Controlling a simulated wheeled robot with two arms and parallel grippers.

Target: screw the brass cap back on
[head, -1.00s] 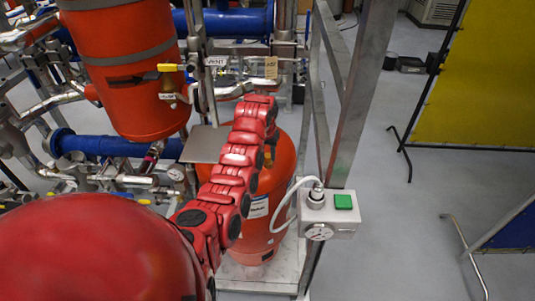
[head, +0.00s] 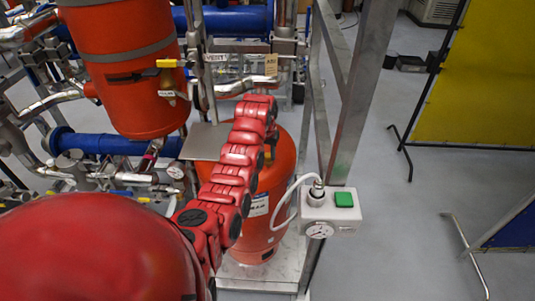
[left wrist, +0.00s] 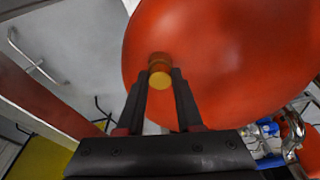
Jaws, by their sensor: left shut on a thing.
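The brass cap (left wrist: 160,78) is a small yellow-brown round piece in the left wrist view, in front of the curved wall of an orange-red vessel (left wrist: 225,55). My left gripper (left wrist: 160,74) is shut on the cap, with one dark finger on each side. The cap sits at or very close to the vessel wall. I cannot see the thread or whether it is engaged. In the head view my red left arm reaches up over an orange-red vessel (head: 283,165). The cap cannot be made out there. My right gripper is not in view.
A grey box with a green button and a gauge (head: 330,210) is fixed to the metal frame post (head: 345,100) at right. An orange tank (head: 125,70) and pipework crowd the left. Open floor (head: 410,220) lies right, with a yellow screen (head: 480,80) beyond.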

